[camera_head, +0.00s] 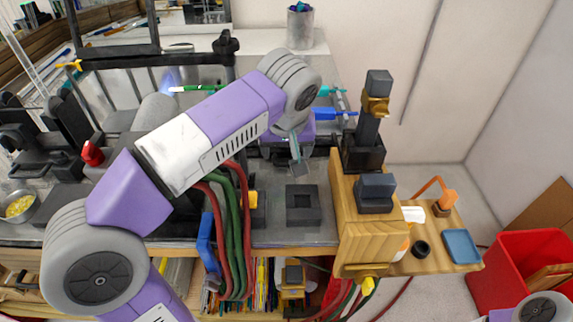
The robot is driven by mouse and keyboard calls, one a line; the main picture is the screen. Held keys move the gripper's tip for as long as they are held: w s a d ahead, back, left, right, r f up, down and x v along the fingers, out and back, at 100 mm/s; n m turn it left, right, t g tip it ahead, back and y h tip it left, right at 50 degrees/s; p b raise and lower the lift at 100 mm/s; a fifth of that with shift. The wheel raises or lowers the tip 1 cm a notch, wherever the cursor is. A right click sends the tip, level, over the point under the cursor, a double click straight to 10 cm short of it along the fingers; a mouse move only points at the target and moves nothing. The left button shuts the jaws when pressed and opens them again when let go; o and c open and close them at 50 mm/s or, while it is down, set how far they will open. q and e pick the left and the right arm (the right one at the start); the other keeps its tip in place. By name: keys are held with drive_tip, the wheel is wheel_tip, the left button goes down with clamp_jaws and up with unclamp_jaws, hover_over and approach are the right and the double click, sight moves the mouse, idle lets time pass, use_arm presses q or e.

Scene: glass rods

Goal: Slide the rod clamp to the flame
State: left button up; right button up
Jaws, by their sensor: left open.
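The flame (168,79) is a faint blue glow at the back left, by a thin rod (198,88) with a green stretch and a pale tip. The rod lies level and runs right until my arm hides it. Teal fittings (330,91) show right of the arm at about the same height, probably part of the rod clamp; the rest is hidden. My left gripper (297,150) points down right of the flame, below the teal fittings. It is open, with nothing visible between its fingers. My right gripper is out of view; only a piece of that arm shows at the lower right corner.
A blue handle (333,114) sticks out close right of the left gripper. A dark square block (303,205) stands on the bench below it. A wooden stand with black and brass fittings (376,105) rises at the right. A red bin (532,262) is at far right.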

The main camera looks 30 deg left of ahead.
sight(286, 164)
use_arm(q)
drive_tip(key=b+x, duration=0.2)
drive_tip(key=x, duration=0.4)
drive_tip(key=shift+f, duration=0.1)
drive_tip(key=shift+c, duration=0.2)
